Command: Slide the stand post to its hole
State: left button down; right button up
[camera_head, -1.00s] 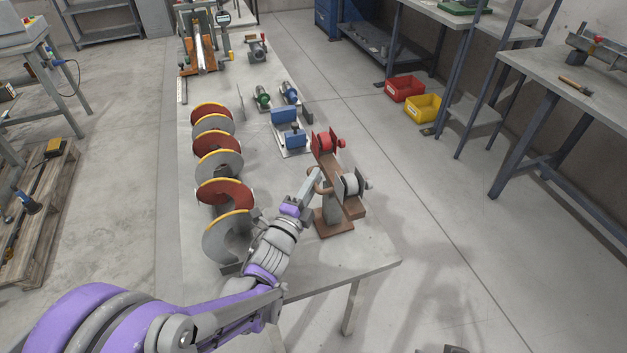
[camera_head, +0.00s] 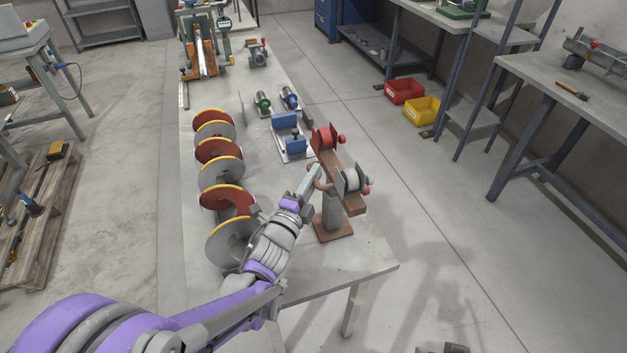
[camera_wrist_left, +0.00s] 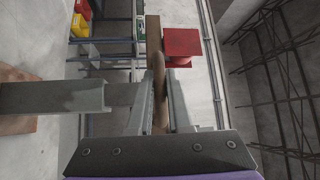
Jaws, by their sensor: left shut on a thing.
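The stand has a brown base plate (camera_head: 333,227), a grey upright post (camera_head: 334,207) and a brown top bar (camera_head: 338,178). The bar carries a red roller (camera_head: 324,139) and a grey-white roller (camera_head: 350,181). My left gripper (camera_head: 315,176) is shut on the curved brown handle (camera_head: 321,183) at the bar's side. In the left wrist view the handle (camera_wrist_left: 159,88) lies between the fingers (camera_wrist_left: 161,80), with the post (camera_wrist_left: 55,97) at left and a red block (camera_wrist_left: 182,46) beyond. I cannot make out any hole in the post. My right gripper is not in view.
A row of red and grey spiral discs (camera_head: 219,166) with yellow edges stands left of the stand. Blue clamp-like blocks (camera_head: 289,133) lie behind it. The bench's front right corner (camera_head: 380,267) is clear. Red (camera_head: 404,91) and yellow bins (camera_head: 421,110) stand on the floor.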

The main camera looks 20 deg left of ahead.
pick_arm(q)
jog(key=shift+w+r, duration=0.1)
jog(key=shift+r, duration=0.65)
jog(key=shift+f, duration=0.1)
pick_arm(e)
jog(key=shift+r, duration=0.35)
pick_arm(q)
jog(key=c, duration=0.8)
grip_release()
jog(key=shift+f, duration=0.1)
jog(key=shift+c, duration=0.2)
jog(key=v, duration=1.1)
jog(key=shift+b, duration=0.4)
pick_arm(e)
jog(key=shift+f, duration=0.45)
